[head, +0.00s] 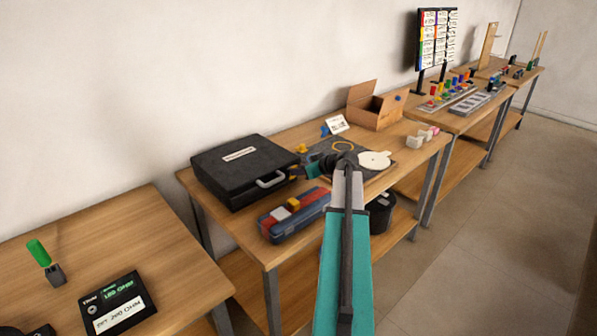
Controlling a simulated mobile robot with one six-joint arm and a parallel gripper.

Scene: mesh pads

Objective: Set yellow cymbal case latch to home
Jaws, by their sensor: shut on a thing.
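A black case (236,166) with a white label on its lid and a grey handle (271,181) lies closed on the middle table. My gripper (297,173) reaches leftward to the case's right front edge, to the right of the handle. It is shut on a small part there, apparently the latch, which is mostly hidden by the fingers. The latch's colour and exact position are too small to tell. A small yellow piece (302,149) shows just behind my gripper, beside the case's right back corner.
A blue and red box (281,222) with a yellow block lies in front of my gripper. A dark mat (324,148) with a yellow ring and a white disc (374,159) lies to the right. An open cardboard box (375,112) stands behind. A black bin (381,215) is below.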

